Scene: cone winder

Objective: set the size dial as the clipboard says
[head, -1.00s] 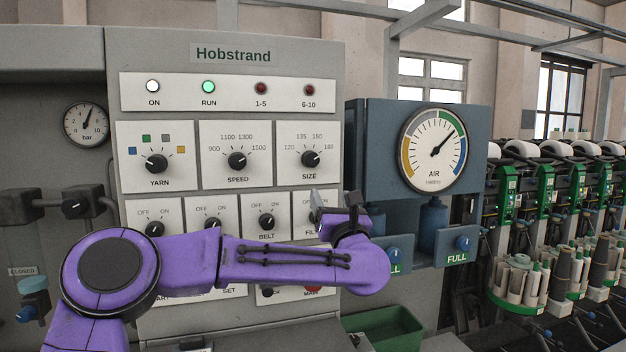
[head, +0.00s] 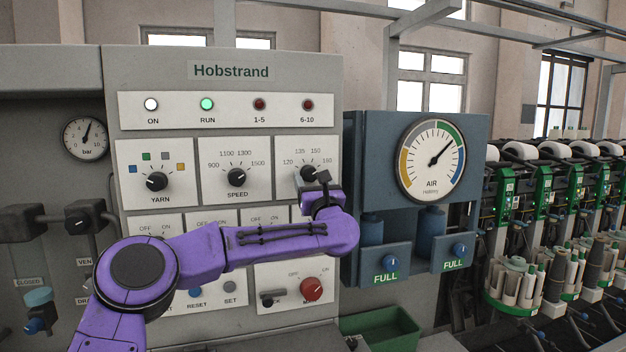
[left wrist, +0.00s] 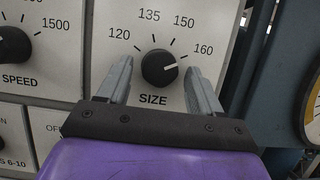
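The size dial (head: 307,173) is a round black knob on a white plate at the upper right of the Hobstrand panel. In the left wrist view the dial (left wrist: 157,69) has marks 120, 135, 150 and 160, and its white pointer line points right, close to the 160 mark. My left gripper (head: 316,181) is in front of the dial. Its two grey fingers are apart, one on each side of the knob, with gaps visible in the left wrist view. The clipboard and my right gripper are not in view.
The speed dial (head: 237,173) and yarn dial (head: 157,181) sit to the left on the same row. A row of switches below is partly hidden by my left arm. The blue air gauge box (head: 378,150) stands out just right of the panel.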

